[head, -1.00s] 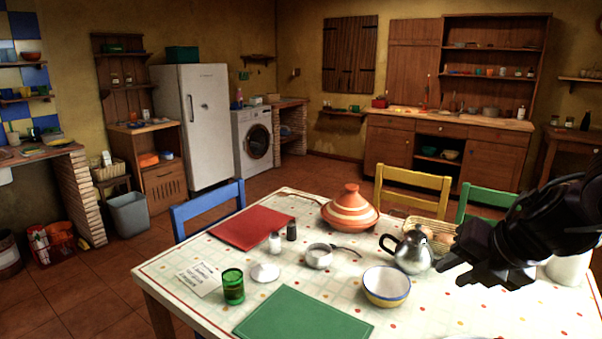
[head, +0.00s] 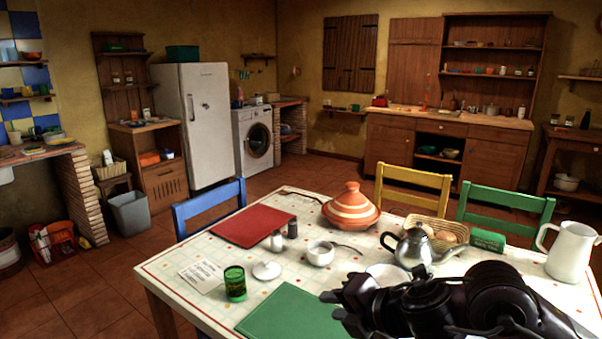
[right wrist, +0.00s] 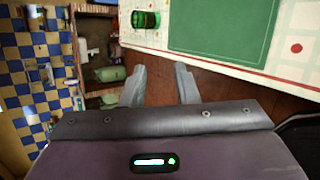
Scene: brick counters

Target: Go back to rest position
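My right gripper (head: 338,306) reaches in from the lower right of the head view, in front of the table's near part. In the right wrist view its two grey fingers (right wrist: 161,86) are apart, with nothing between them. The green placemat (head: 285,312) lies left of the gripper, partly cut off by the frame. It also shows in the right wrist view (right wrist: 222,28), beyond the fingers. My left gripper is in neither view.
The table holds a green glass (head: 235,283), red placemat (head: 253,226), tagine (head: 351,207), silver teapot (head: 412,250), egg basket (head: 440,228) and white pitcher (head: 572,251). A bowl (head: 388,273) is mostly hidden behind my right arm. Chairs stand around the far side.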

